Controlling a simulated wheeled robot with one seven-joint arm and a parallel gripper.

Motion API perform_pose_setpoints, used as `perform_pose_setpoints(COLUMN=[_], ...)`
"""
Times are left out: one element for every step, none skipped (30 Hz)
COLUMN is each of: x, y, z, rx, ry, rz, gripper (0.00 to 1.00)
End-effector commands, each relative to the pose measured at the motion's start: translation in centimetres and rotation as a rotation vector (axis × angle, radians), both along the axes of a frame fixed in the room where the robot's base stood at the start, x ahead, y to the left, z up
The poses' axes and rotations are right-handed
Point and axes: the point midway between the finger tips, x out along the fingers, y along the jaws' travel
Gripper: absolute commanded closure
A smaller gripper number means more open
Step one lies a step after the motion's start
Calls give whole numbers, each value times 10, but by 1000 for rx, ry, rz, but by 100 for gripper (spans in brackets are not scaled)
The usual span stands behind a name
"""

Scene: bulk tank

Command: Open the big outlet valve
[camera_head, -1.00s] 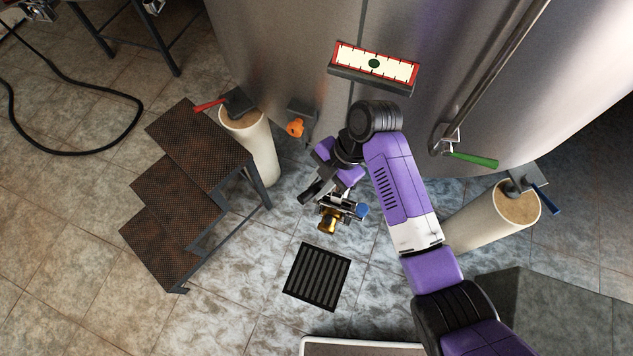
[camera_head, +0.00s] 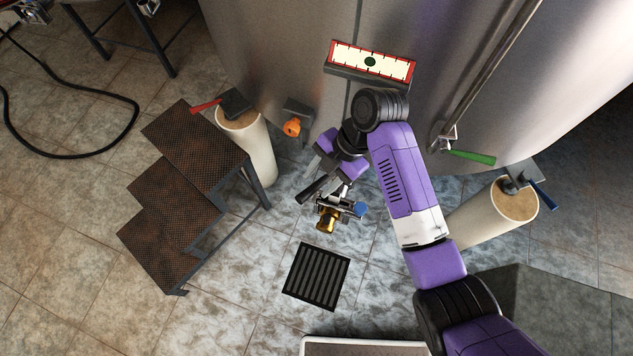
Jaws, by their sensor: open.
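A metal outlet valve with a brass-coloured end (camera_head: 327,219) and a blue end piece (camera_head: 360,209) sits low at the front of the tank, above the floor drain. My gripper (camera_head: 318,188) is open, just above and left of the valve in the picture. One dark finger points down and left. My own wrist hides part of the valve's connection to the tank. I cannot tell whether the fingers touch the valve or are around any part of it.
The steel tank (camera_head: 290,50) fills the back, with a gauge (camera_head: 371,62), an orange knob (camera_head: 292,127) and a green handle (camera_head: 470,157). Rusty steps (camera_head: 175,195) stand left. A drain grate (camera_head: 317,276) lies in clear floor.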

Motion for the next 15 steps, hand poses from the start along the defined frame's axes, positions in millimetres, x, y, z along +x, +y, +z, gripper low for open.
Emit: perform_pose_setpoints(x=[3, 4, 5, 5, 5, 6, 7, 8, 8, 8, 8, 9, 9, 9, 8], y=[-4, -6, -8, -10, -12, -14, -15, -17, -18, -19, -20, -21, -21, -21, -21], z=[8, 13, 19, 23, 27, 32, 35, 38, 42, 44, 45, 47, 48, 48, 49], rx=[1, 2, 2, 1, 1, 1, 2, 1, 0, 1, 1, 1, 0, 1, 1], ry=[-4, -4, -4, -4, -4, -2, -3, -4, -3, -2, -1, -1, -1, 0, 0], rz=[-2, -2, -1, -1, 0, 0, 0, -1, -1, -1, -2, -2, -1, -1, -1], gripper=[55, 55, 55, 55, 55, 55, 55, 55, 55, 55, 55, 55, 55, 55, 55])
